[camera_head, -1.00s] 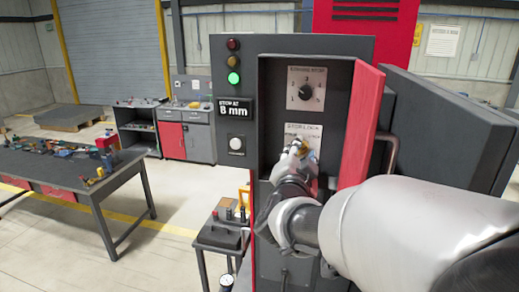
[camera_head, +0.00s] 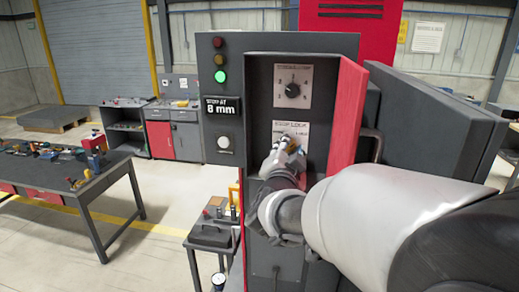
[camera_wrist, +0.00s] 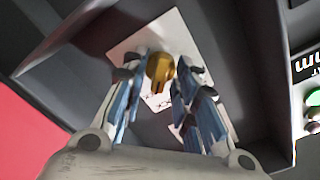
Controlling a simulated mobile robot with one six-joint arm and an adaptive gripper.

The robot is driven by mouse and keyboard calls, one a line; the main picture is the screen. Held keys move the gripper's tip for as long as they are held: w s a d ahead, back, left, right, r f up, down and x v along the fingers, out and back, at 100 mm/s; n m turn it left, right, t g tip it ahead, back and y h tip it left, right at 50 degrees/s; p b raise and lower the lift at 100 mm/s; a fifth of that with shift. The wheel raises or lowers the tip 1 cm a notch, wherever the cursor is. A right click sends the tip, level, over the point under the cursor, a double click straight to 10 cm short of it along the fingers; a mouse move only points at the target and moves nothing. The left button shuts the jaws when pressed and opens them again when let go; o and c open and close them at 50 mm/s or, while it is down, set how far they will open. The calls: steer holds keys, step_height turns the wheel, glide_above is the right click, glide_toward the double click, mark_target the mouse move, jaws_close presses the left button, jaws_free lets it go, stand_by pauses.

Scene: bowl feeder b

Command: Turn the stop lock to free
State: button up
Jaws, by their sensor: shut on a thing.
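The stop lock is a small brass knob (camera_wrist: 160,72) on a white label plate (camera_wrist: 150,40) inside the recessed cabinet. In the head view the plate marked STOP LOCK (camera_head: 303,129) sits below the dial plate, and my gripper covers most of the knob. My gripper (camera_head: 288,146) reaches into the recess from below. In the wrist view my gripper's blue-grey fingers (camera_wrist: 160,88) lie on both sides of the knob and are shut on it. The markings for the lock's positions are partly hidden and too blurred to read.
A numbered dial (camera_head: 292,90) sits above the lock. The red open door (camera_head: 346,115) stands close to the right of my arm. A green lamp (camera_head: 221,76) is lit above the "8 mm" sign (camera_head: 221,107). A small stand (camera_head: 212,235) is at lower left.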

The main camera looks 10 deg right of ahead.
steer(key=n+p, duration=0.1)
steer(key=n, duration=0.3)
steer(key=shift+r+n, duration=0.1)
steer(key=shift+n, duration=0.2)
steer(key=n+p, duration=0.1)
steer(key=n, duration=0.3)
steer(key=shift+n, duration=0.3)
steer(key=n+p, duration=0.2)
steer(key=n, duration=0.2)
steer(key=shift+a+n, duration=0.1)
steer(key=shift+n, duration=0.2)
steer(key=shift+n+p, duration=0.8)
steer(key=shift+n, duration=1.3)
steer(key=o, duration=0.7)
